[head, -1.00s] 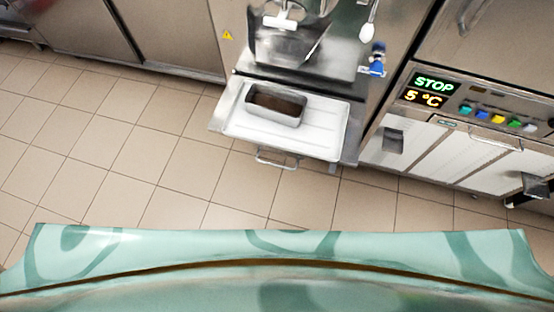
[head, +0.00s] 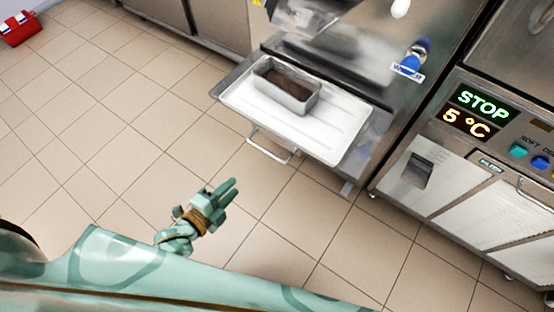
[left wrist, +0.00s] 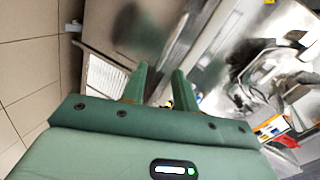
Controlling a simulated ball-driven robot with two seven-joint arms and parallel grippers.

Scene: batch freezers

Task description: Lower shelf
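The shelf (head: 335,128) is a pale tray-like surface on the front of the steel machine, with a bar handle (head: 268,148) below its front edge. A metal pan (head: 288,88) with a dark inside sits on the shelf. My left gripper (head: 229,187) is below and left of the handle in the head view, apart from it and over the floor. In the left wrist view its two fingers (left wrist: 160,72) stand apart with nothing between them. My right gripper is in neither view.
To the right stands a second machine with a display (head: 475,113) reading STOP and 5 °C, and buttons. A red box (head: 18,28) is on the floor at the far left. The tiled floor (head: 110,120) before the shelf is clear.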

